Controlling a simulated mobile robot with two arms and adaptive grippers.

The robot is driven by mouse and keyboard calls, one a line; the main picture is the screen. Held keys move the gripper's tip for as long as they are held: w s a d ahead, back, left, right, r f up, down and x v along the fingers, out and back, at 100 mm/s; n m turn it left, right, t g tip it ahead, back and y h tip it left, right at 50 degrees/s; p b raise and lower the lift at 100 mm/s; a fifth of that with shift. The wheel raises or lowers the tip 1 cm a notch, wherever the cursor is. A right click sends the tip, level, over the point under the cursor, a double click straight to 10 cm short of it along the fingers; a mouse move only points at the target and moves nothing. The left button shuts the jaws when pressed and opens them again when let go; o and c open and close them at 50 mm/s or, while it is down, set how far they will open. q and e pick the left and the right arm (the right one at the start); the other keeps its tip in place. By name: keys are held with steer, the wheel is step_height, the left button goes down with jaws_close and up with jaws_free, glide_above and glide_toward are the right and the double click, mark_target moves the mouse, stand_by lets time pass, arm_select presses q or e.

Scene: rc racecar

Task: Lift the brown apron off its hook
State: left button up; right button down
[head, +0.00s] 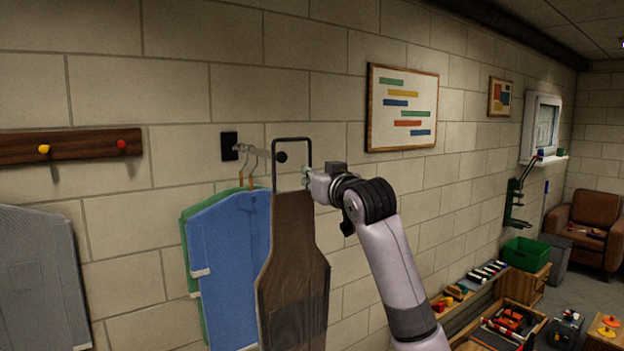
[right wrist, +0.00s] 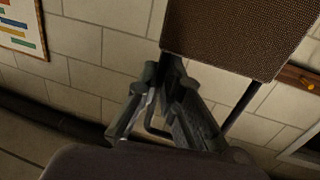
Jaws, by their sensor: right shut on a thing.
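The brown apron (head: 292,255) hangs by the wall in the head view, with its stiff black neck loop (head: 291,139) standing up above it. My right gripper (head: 307,178) is shut on the right side of this loop, just above the apron's top edge. The hook rail (head: 262,153) comes out from a black wall plate and ends in a dark ball (head: 281,157). The ball shows inside the loop's outline, with the loop's top above it. In the right wrist view the fingers (right wrist: 168,75) meet beside the apron (right wrist: 240,38). My left gripper is out of view.
Blue and green garments (head: 228,255) hang on the same rail, close left of the apron. A grey garment (head: 40,275) hangs below a wooden peg rack (head: 75,146) at far left. A framed chart (head: 402,108) is on the wall to the right. Low shelves with toys stand lower right.

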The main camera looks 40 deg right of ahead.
steer(key=shift+r, duration=0.45)
steer(key=s+b, duration=0.2)
steer(key=s, duration=0.7)
stand_by(0.8)
steer(key=shift+f, duration=0.1)
stand_by(0.4)
